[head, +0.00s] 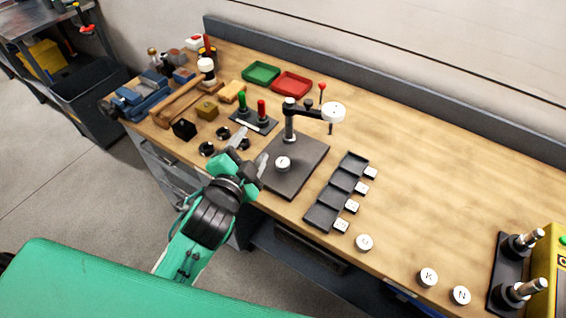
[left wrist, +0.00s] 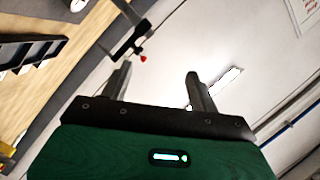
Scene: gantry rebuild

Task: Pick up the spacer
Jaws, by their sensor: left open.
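My left gripper (head: 250,155) is open and empty above the bench's front edge, just left of the dark square plate (head: 307,151). In the left wrist view its two fingers (left wrist: 159,82) are spread apart with nothing between them. I cannot tell for certain which part is the spacer. A white round piece with a dark mark (head: 283,164) sits on the dark plate, right of the fingers. White lettered discs lie at the front: one below the tray (head: 363,242), the K disc (head: 428,278) and the N disc (head: 461,295). My right gripper is not in view.
A post with a side arm (head: 290,120) rises from the plate. A black compartment tray (head: 323,216) has small white pieces beside it. Black round parts (head: 207,148) lie left of the gripper. Green (head: 261,73) and red trays (head: 292,83) stand behind. The bench's right middle is clear.

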